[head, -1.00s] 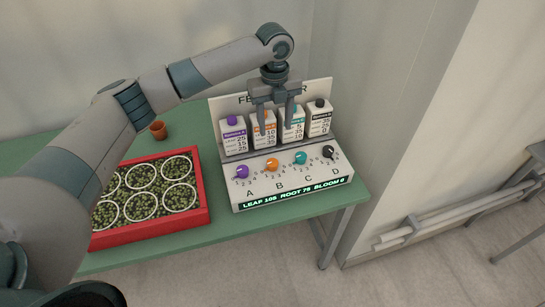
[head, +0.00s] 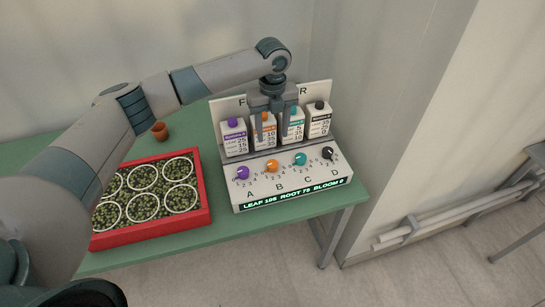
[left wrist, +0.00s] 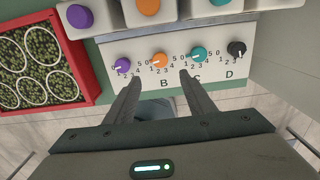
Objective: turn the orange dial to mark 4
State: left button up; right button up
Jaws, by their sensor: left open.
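The orange dial (head: 271,166) is on the sloped front of the white feeder panel (head: 300,187), above the letter B. In the left wrist view the orange dial (left wrist: 158,60) has its white pointer turned to the lower left, near the low marks; the exact mark is too small to read. My left gripper (head: 273,136) points down over the panel, open and empty. In the left wrist view its fingertips (left wrist: 160,77) lie to either side of the orange dial, apart from it. My right gripper is not in view.
The purple dial (head: 242,172), teal dial (head: 300,159) and black dial (head: 328,152) flank it. Several capped cartons, including a purple-capped one (head: 234,140), stand behind. A red tray (head: 151,232) of plants and a terracotta pot (head: 159,131) are on the green table to the left.

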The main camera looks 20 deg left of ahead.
aim_at(272, 163)
pick_arm(q)
notch_tip(272, 163, down, 12)
jog(key=p, duration=0.4)
jog(key=shift+f, duration=0.65)
jog(key=c, duration=1.1)
